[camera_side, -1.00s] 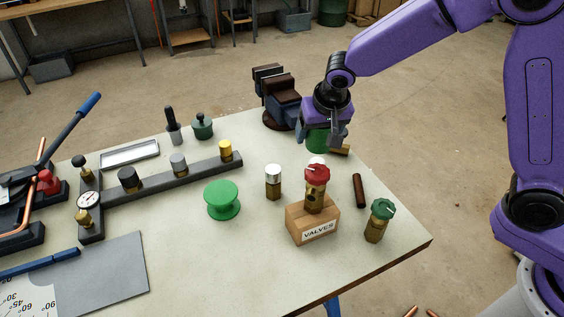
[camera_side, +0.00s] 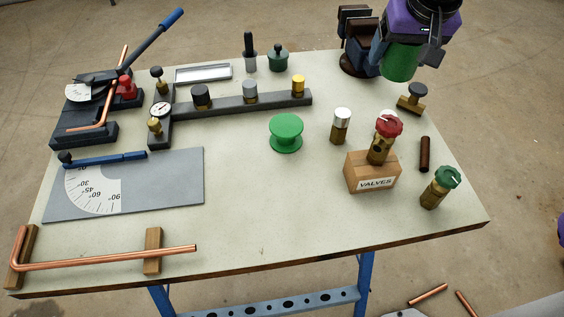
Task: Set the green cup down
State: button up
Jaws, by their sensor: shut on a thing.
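The green cup (camera_side: 400,61) is a plain dark-green cylinder near the back right of the table. My gripper (camera_side: 408,45) is shut on it from above, and my purple hand covers its upper part. The cup appears to be above the tabletop, though I cannot tell the exact gap under it. Its lower side shows below my fingers, slightly tilted in the picture.
A dark vise (camera_side: 358,45) stands just left of the cup. A black-knobbed brass valve (camera_side: 412,98) lies in front of it. A green spool (camera_side: 286,132), a valves box (camera_side: 371,172) and a white-capped fitting (camera_side: 341,127) stand nearer. The table's front middle (camera_side: 255,215) is clear.

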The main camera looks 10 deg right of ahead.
jog(key=s+a+n, duration=0.1)
jog(key=s+a, duration=0.4)
jog(key=s, duration=0.4)
jog(key=s+a+n, duration=0.1)
jog(key=s+a, duration=0.5)
jog(key=s, duration=0.3)
notch_tip(320, 180, down, 11)
jog(key=shift+y, duration=0.3)
jog(key=w+a+f, duration=0.2)
jog(key=a+f, duration=0.1)
jog(key=w+a+f, duration=0.3)
jog(key=a, duration=0.1)
jog(key=w+a+f, duration=0.2)
jog(key=a+f, duration=0.1)
jog(key=shift+w+a+f, duration=0.25)
jog(key=shift+w, duration=0.15)
jog(key=shift+w+a+f, duration=0.1)
jog(key=shift+a+f, duration=0.05)
jog(key=shift+f, duration=1.7)
jog(key=shift+f, duration=0.1)
